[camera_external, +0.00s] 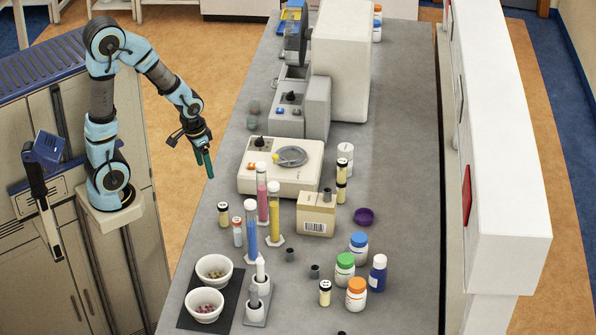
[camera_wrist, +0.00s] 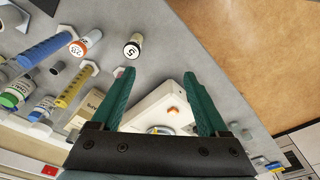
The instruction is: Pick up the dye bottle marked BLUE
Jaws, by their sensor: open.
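No label reading BLUE is legible in either view. A dark blue bottle with a white cap (camera_external: 378,275) stands upright at the near right of the bench, right of the white bottles. A white bottle with a blue cap (camera_external: 358,248) stands just behind it, so I cannot tell by the lettering which one is marked. My gripper (camera_external: 206,164) is open and empty, above the bench's left edge, far from both bottles. In the wrist view its teal fingers (camera_wrist: 158,88) are spread with nothing held between them.
Green-capped (camera_external: 345,270) and orange-capped (camera_external: 356,294) bottles crowd the blue one. Tall cylinders (camera_external: 274,213), a tan box (camera_external: 316,214) and a stirrer (camera_external: 280,168) stand between. Two bowls (camera_external: 205,304) sit on a dark mat at the near left. A white partition (camera_external: 500,180) lines the right.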

